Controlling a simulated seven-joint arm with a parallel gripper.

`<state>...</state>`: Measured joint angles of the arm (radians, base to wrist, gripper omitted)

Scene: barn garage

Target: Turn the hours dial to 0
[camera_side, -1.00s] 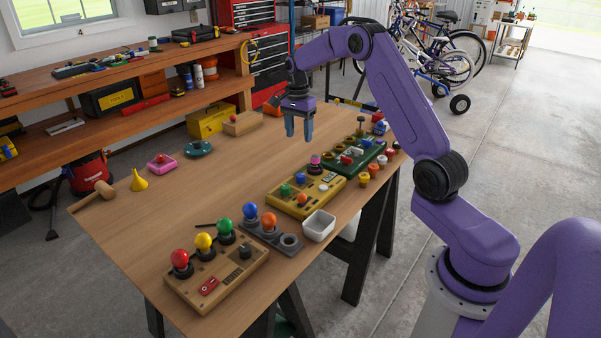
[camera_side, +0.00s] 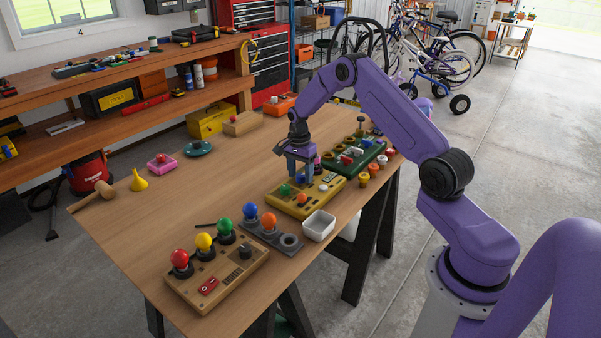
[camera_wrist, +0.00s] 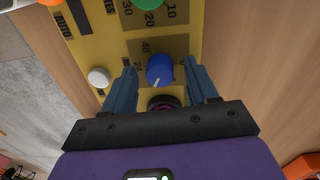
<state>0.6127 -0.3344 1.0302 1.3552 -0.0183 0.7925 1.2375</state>
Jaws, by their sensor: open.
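The yellow control panel (camera_side: 292,203) lies on the wooden table, and its face fills the middle of the wrist view (camera_wrist: 180,15). In the side view my gripper (camera_side: 298,175) is low over the panel and partly hides the dial.
A white button (camera_wrist: 98,77) is left of the dial.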

